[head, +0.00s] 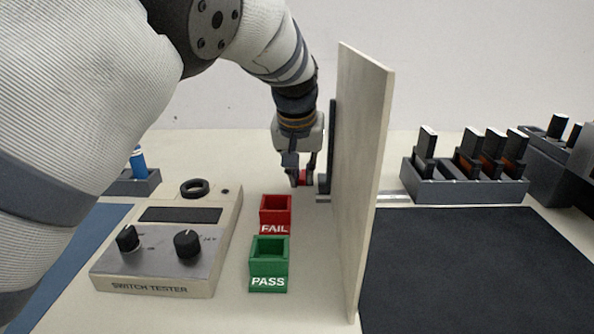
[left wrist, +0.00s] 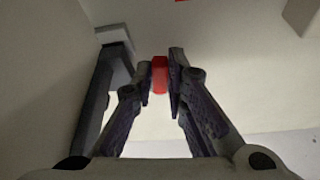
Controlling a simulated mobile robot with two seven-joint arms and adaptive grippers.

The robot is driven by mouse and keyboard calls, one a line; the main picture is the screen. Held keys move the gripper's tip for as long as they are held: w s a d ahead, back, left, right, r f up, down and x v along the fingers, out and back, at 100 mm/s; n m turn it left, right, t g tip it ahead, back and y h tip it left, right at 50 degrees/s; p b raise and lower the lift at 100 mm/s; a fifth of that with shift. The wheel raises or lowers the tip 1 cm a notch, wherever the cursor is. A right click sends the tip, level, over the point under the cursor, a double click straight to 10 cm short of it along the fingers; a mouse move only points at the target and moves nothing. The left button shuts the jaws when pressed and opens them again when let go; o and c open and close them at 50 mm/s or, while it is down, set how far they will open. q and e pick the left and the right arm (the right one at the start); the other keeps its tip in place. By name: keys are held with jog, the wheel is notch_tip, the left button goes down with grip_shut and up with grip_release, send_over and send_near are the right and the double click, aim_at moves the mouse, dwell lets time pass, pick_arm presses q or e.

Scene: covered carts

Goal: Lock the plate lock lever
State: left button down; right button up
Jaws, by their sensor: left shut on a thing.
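The plate (head: 362,170) stands upright as a pale board in the middle of the head view. A dark strip with a small grey mount (head: 323,186) is on its left face. The red lever (head: 303,178) is beside this mount, partly hidden by my fingers. My left gripper (head: 302,180) reaches down from above, left of the plate, and is shut on the red lever. In the left wrist view the lever's red end (left wrist: 160,75) shows between the two fingertips. Whether the lever is in its locked position cannot be told. My right gripper is not in view.
A red FAIL bin (head: 276,228) and a green PASS bin (head: 268,278) stand in front of my gripper. A switch tester (head: 153,279) is to their left. Right of the plate are a dark mat (head: 470,270) and a grey rack (head: 465,190) with several switches.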

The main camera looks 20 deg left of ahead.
pick_arm(q)
jog(key=shift+d+n, duration=0.15)
jog(key=shift+n, duration=0.15)
jog(key=c, duration=1.6)
grip_release()
